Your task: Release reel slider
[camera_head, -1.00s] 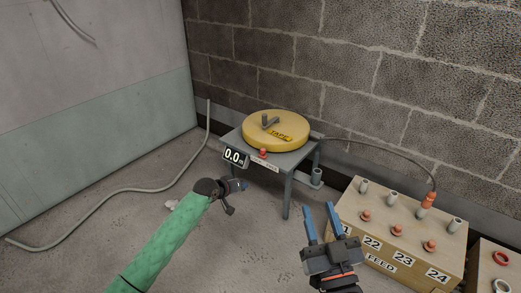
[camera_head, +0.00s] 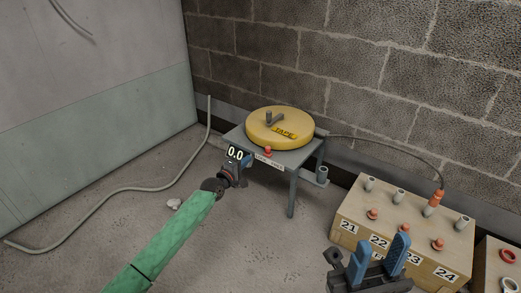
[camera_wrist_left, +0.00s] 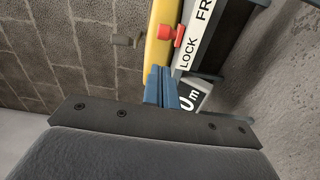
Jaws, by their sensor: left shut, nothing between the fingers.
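The yellow tape reel (camera_head: 280,125) lies flat on a small grey table (camera_head: 300,155). The red slider knob (camera_head: 268,151) stands at the table's front edge above a white LOCK/FREE label (camera_head: 269,162). In the left wrist view the knob (camera_wrist_left: 172,34) is beside the LOCK end of the label (camera_wrist_left: 193,45). My left gripper (camera_head: 248,160) is just left of the knob, by the display; its blue fingers (camera_wrist_left: 161,80) are shut and empty, apart from the knob. My right gripper (camera_head: 381,240) is open and empty at the lower right.
The length display (camera_head: 235,153) reads 0.0 and is close to my left fingers. A wooden feed box (camera_head: 350,212) with numbered stubs stands right; a cable (camera_head: 400,145) runs from the table to its orange plug (camera_head: 436,198).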

